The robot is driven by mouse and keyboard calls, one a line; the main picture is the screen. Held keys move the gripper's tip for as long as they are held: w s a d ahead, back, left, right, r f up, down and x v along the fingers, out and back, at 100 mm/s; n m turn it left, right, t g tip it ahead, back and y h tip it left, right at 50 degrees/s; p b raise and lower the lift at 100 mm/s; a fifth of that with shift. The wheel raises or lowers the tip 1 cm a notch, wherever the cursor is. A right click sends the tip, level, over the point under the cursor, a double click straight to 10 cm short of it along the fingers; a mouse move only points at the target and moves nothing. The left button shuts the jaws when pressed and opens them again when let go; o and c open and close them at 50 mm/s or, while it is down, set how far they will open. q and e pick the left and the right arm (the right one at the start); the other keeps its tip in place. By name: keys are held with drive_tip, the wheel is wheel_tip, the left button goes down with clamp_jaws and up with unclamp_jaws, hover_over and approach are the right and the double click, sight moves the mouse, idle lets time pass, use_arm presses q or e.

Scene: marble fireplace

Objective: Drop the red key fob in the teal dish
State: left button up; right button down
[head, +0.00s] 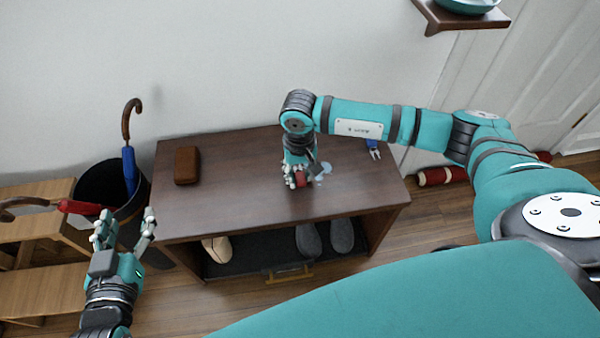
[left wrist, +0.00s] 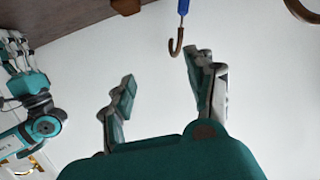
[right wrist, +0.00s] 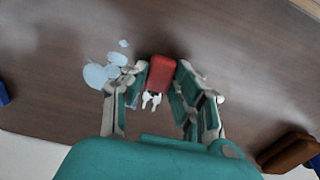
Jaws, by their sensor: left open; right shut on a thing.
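The red key fob (head: 302,181) is at the middle of the dark wooden bench top. In the right wrist view the fob (right wrist: 161,74) sits between the fingertips, with small pale keys hanging from it. My right gripper (head: 297,180) is shut on the fob, pointing down; whether the fob still touches the wood I cannot tell. The teal dish (head: 468,5) stands on a small wall shelf (head: 460,22) at the top right, cut off by the frame edge. My left gripper (head: 124,232) is open and empty, left of the bench; its fingers (left wrist: 160,95) show apart in the left wrist view.
A brown case (head: 187,165) lies at the bench's left. A pale blue item (head: 322,172) is right beside the fob, and a blue fob with keys (head: 373,148) lies at the right end. A dark umbrella bin (head: 97,180) stands close to my left gripper.

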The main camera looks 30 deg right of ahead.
drive_tip(key=c, duration=1)
unclamp_jaws()
drive_tip(key=shift+c, duration=0.2)
